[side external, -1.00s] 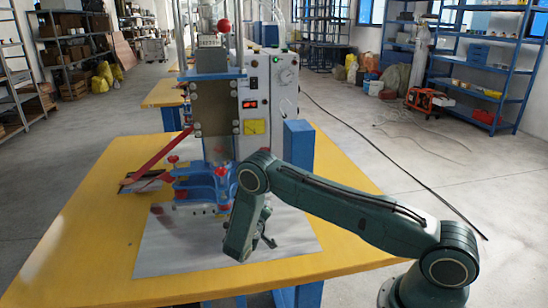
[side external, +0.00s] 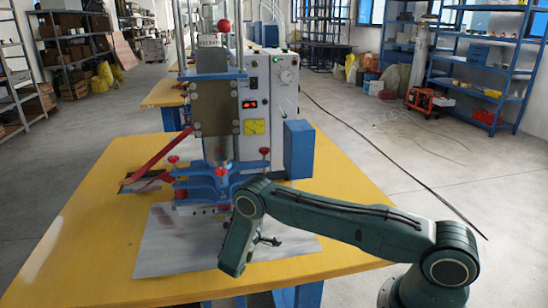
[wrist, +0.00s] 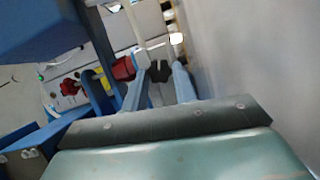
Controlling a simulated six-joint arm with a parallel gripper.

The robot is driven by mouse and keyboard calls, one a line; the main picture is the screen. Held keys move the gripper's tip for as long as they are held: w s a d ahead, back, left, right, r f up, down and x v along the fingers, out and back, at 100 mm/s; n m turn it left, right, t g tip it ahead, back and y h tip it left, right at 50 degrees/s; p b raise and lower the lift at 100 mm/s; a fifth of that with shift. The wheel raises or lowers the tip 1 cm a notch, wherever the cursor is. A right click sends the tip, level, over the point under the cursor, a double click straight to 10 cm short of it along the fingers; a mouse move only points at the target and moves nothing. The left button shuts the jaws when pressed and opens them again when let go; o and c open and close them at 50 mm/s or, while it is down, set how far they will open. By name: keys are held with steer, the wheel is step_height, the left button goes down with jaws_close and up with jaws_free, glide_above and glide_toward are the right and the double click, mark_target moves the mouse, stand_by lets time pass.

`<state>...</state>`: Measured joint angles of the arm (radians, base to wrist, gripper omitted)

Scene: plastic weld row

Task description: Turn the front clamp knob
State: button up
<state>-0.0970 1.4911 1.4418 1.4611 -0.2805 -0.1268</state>
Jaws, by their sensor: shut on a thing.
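The blue clamp fixture (side external: 200,184) stands on the machine's base plate. It bears red knobs, one at its left (side external: 173,159) and one at its right (side external: 258,158). My gripper shows in the wrist view (wrist: 160,72), its two blue-grey fingers close together and shut on a small dark piece. I cannot tell whether this piece is part of the front clamp knob. A red knob (wrist: 123,68) appears just left of the left finger. In the side view my wrist hides the fingertips and part of the fixture's front right.
The press with its grey control box (side external: 254,100) rises behind the fixture. A blue post (side external: 299,150) stands to its right. A red lever (side external: 155,158) sticks out at left. The yellow table (side external: 100,220) is clear at left and front.

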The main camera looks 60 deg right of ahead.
steer(key=o, duration=1)
steer(key=shift+c, duration=0.2)
steer(key=shift+r, duration=0.1)
steer(key=shift+r, duration=1.1)
steer(key=o, duration=0.7)
step_height(320, 180, up, 5)
steer(key=shift+w+f, duration=0.15)
steer(key=shift+f, duration=0.05)
step_height(320, 180, up, 2)
steer(key=shift+r, duration=0.75)
steer(key=c, duration=0.7)
step_height(320, 180, up, 10)
steer(key=shift+f, duration=0.25)
